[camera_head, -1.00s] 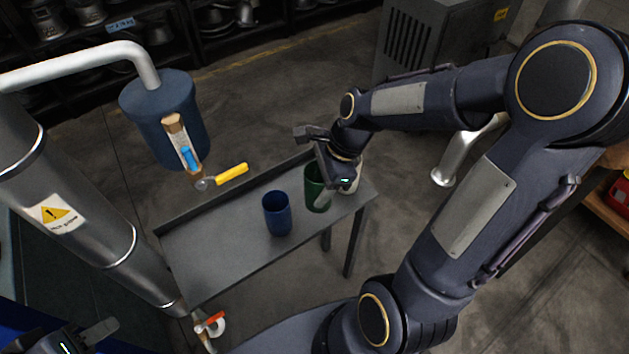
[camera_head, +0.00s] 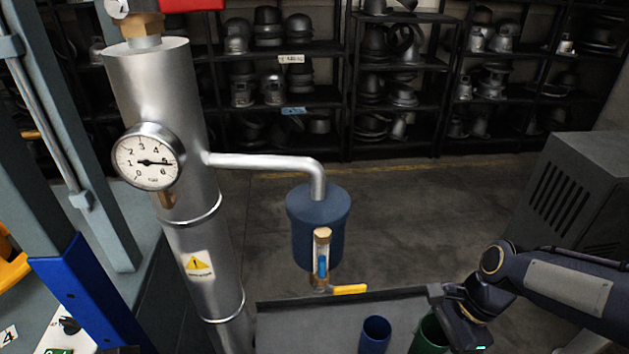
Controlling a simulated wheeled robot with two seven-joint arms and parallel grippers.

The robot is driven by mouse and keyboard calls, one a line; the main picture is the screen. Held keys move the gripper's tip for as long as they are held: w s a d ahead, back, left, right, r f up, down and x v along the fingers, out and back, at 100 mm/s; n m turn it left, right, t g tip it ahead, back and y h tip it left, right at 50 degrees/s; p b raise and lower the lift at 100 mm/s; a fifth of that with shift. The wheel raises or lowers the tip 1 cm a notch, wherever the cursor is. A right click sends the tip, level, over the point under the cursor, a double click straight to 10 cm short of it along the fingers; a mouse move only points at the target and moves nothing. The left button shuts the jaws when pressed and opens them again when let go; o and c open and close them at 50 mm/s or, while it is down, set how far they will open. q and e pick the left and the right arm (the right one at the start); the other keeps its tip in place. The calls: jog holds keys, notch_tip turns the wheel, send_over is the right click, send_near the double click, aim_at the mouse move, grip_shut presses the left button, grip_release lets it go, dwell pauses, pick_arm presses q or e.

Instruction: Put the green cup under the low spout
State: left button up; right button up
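The green cup (camera_head: 430,335) stands at the bottom edge of the head view, over the right part of the grey table (camera_head: 290,328). Its lower part is cut off. My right gripper (camera_head: 455,320) is at the cup's right side, and its fingertips are too hidden to tell open from shut. A spout with a yellow-handled valve (camera_head: 349,289) hangs under the blue tank (camera_head: 318,225). The red-handled tap low on the pipe, visible earlier, is out of view. My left gripper is not clearly visible.
A blue cup (camera_head: 375,334) stands left of the green cup. A thick silver pipe (camera_head: 185,110) with a pressure gauge (camera_head: 146,157) rises at the left. A blue and grey machine frame (camera_head: 88,290) stands farther left. A grey cabinet (camera_head: 580,195) is at right.

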jog(key=w+a+f+n+g+h+p, duration=0.1)
jog(key=w+f+n+g+h+p, duration=0.15)
jog(key=w+n, duration=0.5)
jog(key=w+a+f+n+g+h+p, duration=0.1)
jog(key=w+f+n+h+p, duration=0.15)
jog(key=w+n, duration=0.5)
notch_tip(320, 180, up, 6)
jog(key=s+n+p, duration=0.1)
jog(key=n+p, duration=0.1)
jog(key=p, duration=0.1)
notch_tip(320, 180, down, 7)
jog(key=b, duration=0.3)
jog(key=shift+d, duration=0.25)
